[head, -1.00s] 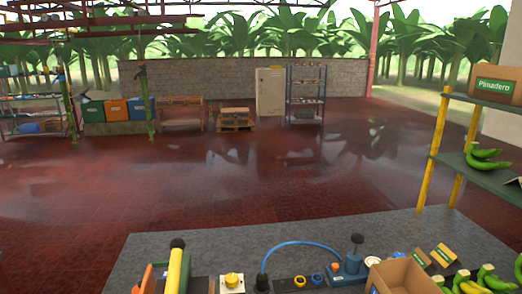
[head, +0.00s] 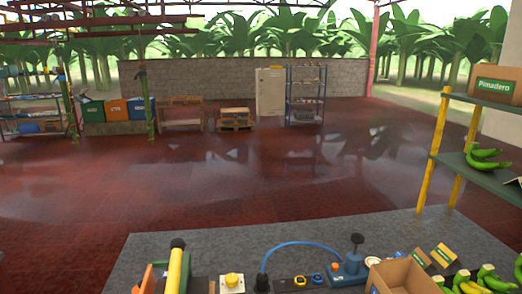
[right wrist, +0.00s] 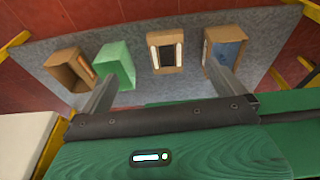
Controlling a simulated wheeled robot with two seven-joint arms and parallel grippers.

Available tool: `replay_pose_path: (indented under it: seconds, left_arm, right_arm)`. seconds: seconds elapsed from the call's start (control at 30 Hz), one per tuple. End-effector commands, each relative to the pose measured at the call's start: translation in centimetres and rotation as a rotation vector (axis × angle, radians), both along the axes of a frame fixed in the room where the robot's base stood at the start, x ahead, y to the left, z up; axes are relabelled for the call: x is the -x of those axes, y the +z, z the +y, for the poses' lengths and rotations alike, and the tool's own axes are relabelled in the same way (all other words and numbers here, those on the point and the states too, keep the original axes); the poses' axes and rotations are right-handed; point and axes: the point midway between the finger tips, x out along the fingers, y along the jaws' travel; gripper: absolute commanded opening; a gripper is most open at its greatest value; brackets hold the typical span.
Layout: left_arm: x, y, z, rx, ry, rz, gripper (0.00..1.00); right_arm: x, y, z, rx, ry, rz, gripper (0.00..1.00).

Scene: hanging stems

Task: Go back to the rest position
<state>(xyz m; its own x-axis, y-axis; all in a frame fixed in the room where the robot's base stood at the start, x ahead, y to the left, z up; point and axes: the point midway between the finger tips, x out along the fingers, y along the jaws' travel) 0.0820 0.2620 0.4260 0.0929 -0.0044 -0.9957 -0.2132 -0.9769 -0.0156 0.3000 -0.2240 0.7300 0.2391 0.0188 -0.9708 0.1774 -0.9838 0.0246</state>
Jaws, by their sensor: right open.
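My right gripper (right wrist: 165,78) shows in the right wrist view with its two grey fingers wide apart and nothing between them. Beyond the fingers is a grey tabletop (right wrist: 205,22) with several open boxes, among them a green box (right wrist: 115,66) and a brown box (right wrist: 70,70). A dark green, wood-grained surface (right wrist: 100,158) fills the bottom of this view. Neither gripper shows in the head view, and my left gripper is in no frame.
In the head view, a grey workbench (head: 200,245) with tools, a cardboard box (head: 400,276) and green bananas lies in front. A yellow-post shelf (head: 437,150) stands at the right. The red floor (head: 250,180) beyond is mostly clear. Stems (head: 147,105) hang at the left.

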Motion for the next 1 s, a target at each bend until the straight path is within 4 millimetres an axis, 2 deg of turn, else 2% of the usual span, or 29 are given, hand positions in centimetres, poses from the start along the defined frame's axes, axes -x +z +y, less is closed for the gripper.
replay_pose_path:
  seconds: [0.03, 0.2, 0.37, 0.5, 0.6, 0.73, 0.9, 1.0]
  left_arm:
    - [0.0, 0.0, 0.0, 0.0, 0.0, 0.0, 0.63]
    - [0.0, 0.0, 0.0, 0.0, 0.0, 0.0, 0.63]
    - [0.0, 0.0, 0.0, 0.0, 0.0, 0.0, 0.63]
    - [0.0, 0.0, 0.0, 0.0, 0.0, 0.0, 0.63]
    - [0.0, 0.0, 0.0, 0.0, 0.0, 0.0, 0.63]
    - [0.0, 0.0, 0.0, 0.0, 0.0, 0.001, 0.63]
    - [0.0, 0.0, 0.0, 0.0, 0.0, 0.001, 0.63]
    - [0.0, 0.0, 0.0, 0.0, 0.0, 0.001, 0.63]
  right_arm:
    - [0.5, -2.7, 0.0, 0.002, 0.002, 0.015, 1.0]
    - [2.7, -10.5, -0.3, 0.005, 0.007, 0.044, 1.0]
    - [5.9, -17.0, -0.8, 0.008, 0.013, 0.07, 1.0]
    - [9.6, -22.0, -1.4, 0.012, 0.019, 0.094, 1.0]
    - [12.7, -25.0, -2.0, 0.014, 0.022, 0.11, 1.0]
    - [16.7, -27.9, -2.8, 0.017, 0.027, 0.129, 1.0]
    - [20.4, -29.9, -3.5, 0.02, 0.031, 0.144, 1.0]
    - [21.5, -30.3, -3.8, 0.021, 0.033, 0.147, 1.0]
